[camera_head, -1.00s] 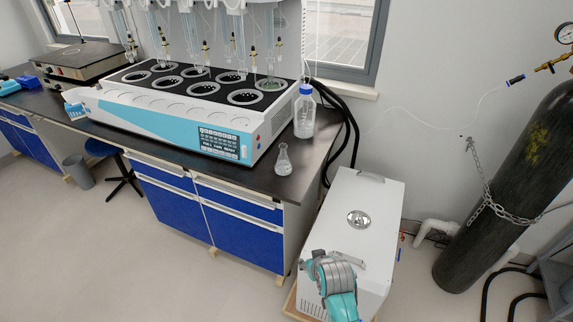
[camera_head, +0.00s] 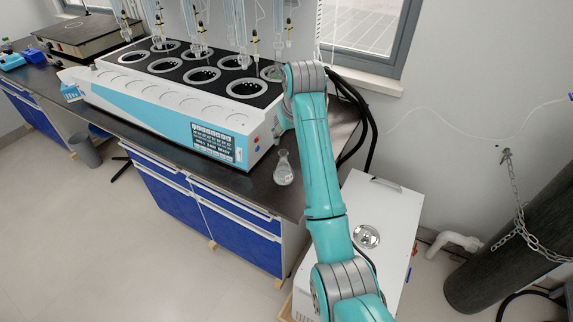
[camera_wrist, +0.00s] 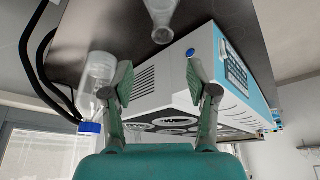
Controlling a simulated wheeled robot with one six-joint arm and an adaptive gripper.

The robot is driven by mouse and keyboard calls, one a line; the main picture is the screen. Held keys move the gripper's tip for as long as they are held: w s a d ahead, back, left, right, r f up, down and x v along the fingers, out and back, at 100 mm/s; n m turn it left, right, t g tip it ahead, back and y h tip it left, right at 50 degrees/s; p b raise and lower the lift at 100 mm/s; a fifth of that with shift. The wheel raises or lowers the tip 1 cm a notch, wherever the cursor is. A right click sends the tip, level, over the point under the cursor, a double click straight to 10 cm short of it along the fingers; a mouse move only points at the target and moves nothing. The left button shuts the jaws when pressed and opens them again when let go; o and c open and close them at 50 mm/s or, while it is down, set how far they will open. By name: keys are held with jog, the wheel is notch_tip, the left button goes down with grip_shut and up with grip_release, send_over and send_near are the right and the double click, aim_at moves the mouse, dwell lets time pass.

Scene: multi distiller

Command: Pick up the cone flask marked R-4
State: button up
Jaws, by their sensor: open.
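A small clear cone flask (camera_head: 284,168) stands upright on the dark bench top near its right front corner, left of my arm in the head view. Any marking on it is too small to read. It also shows at the top of the wrist view (camera_wrist: 162,18), partly cut off by the frame edge. My gripper (camera_wrist: 163,82) is open and empty in the wrist view, its two fingers apart. The flask lies beyond the fingertips and is not between them.
A white and blue multi-position distiller (camera_head: 185,90) fills the bench left of the flask. A clear bottle with a blue cap (camera_wrist: 98,72) stands close by the left finger in the wrist view. A white box unit (camera_head: 385,205) stands right of the bench; black hoses run behind.

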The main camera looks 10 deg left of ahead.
send_over(283, 154)
jog(key=s+d, duration=0.1)
jog(key=s, duration=0.1)
notch_tip(283, 154, down, 5)
jog(key=shift+d+f, duration=0.1)
jog(key=shift+d, duration=0.05)
jog(key=shift+s+x, duration=0.2)
jog(key=shift+x, duration=1.1)
jog(key=shift+s+x, duration=0.2)
jog(key=shift+x, duration=1.05)
jog(key=shift+f, duration=0.15)
jog(key=shift+c, duration=0.2)
grip_shut()
